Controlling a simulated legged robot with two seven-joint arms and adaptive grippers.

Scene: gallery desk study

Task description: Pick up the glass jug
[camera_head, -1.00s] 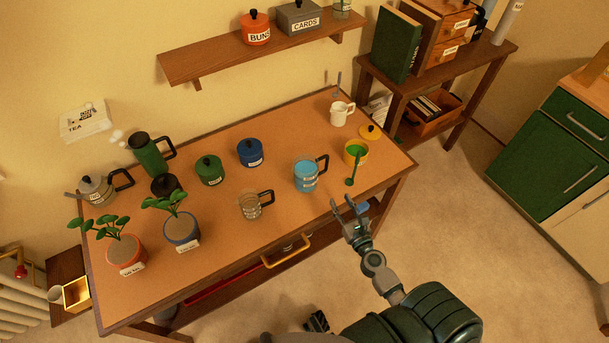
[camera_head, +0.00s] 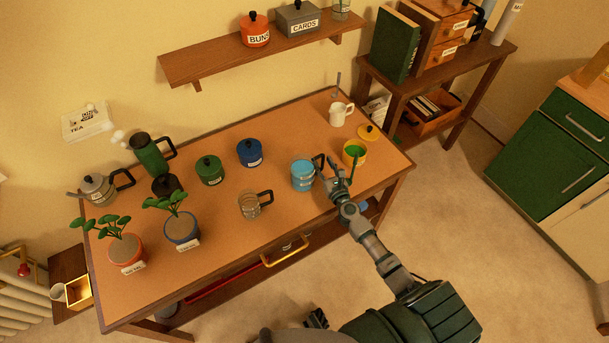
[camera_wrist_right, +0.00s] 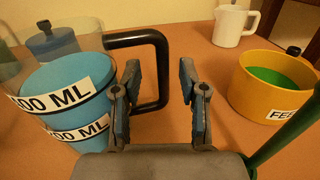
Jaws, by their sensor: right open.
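In the right wrist view the jug (camera_wrist_right: 68,95) fills the left side. Its handle (camera_wrist_right: 160,72) shows between my fingertips, with no closed grip on it. My right gripper (camera_head: 332,170) is open beside this handle; its two fingers also show in the wrist view (camera_wrist_right: 158,85). A clear glass jug with a dark handle (camera_head: 249,206) stands to the left, nearer the desk's front edge. A dark piece at the bottom (camera_head: 317,319) may be my left gripper; its jaws are unclear.
A white mug (camera_head: 341,115) is behind. Blue (camera_head: 250,155) and green (camera_head: 210,173) lidded pots and two potted plants stand left. The desk front centre is clear.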

